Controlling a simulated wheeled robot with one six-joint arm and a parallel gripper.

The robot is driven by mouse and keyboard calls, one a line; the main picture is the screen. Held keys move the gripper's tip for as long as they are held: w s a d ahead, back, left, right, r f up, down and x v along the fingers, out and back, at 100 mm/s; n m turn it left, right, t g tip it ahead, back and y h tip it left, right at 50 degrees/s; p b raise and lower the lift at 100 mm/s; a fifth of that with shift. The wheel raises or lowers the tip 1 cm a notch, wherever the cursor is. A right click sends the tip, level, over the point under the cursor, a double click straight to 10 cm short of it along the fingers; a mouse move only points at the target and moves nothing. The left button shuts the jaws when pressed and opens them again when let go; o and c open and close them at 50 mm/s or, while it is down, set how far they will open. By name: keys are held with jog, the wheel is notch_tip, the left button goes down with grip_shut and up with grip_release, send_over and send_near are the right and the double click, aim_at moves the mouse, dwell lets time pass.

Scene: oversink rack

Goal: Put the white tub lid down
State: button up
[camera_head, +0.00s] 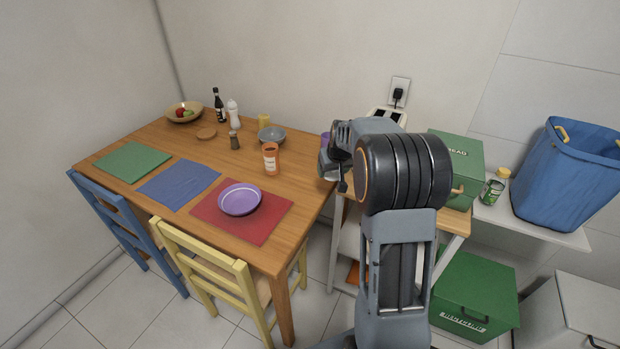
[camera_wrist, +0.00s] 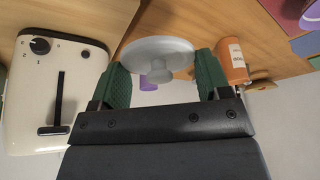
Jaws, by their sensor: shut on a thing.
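The white tub lid (camera_wrist: 158,54) is a pale round disc with a knob in its middle. It shows in the wrist view between the green fingers of my gripper (camera_wrist: 162,76). My gripper is shut on it, with the wooden table behind. In the head view my arm hides most of the gripper and the lid, near the right end of the wooden table (camera_head: 190,143). I cannot tell how high the lid is above the table.
An orange jar (camera_head: 271,158), a grey bowl (camera_head: 271,135) and a purple cup (camera_head: 326,140) stand near the table's right end. A purple bowl (camera_head: 240,200) sits on a red mat (camera_head: 262,228). A white toaster (camera_wrist: 58,88) and green bread bin (camera_head: 462,150) stand to the right.

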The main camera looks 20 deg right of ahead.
jog(key=p, duration=0.1)
send_near(312, 178)
jog(key=shift+w+d+f+p, duration=0.15)
jog(key=shift+w+f+p, duration=0.1)
jog(key=shift+w, duration=0.25)
jog(key=shift+w+d+f+p, duration=0.15)
jog(key=shift+w+f, duration=0.1)
jog(key=shift+w, duration=0.25)
jog(key=shift+w+a+f, duration=0.1)
jog(key=shift+w+f, duration=0.25)
jog(key=shift+f, duration=1.65)
jog(key=shift+f+b, duration=0.55)
jog(key=shift+f, duration=0.05)
jog(key=o, duration=0.9)
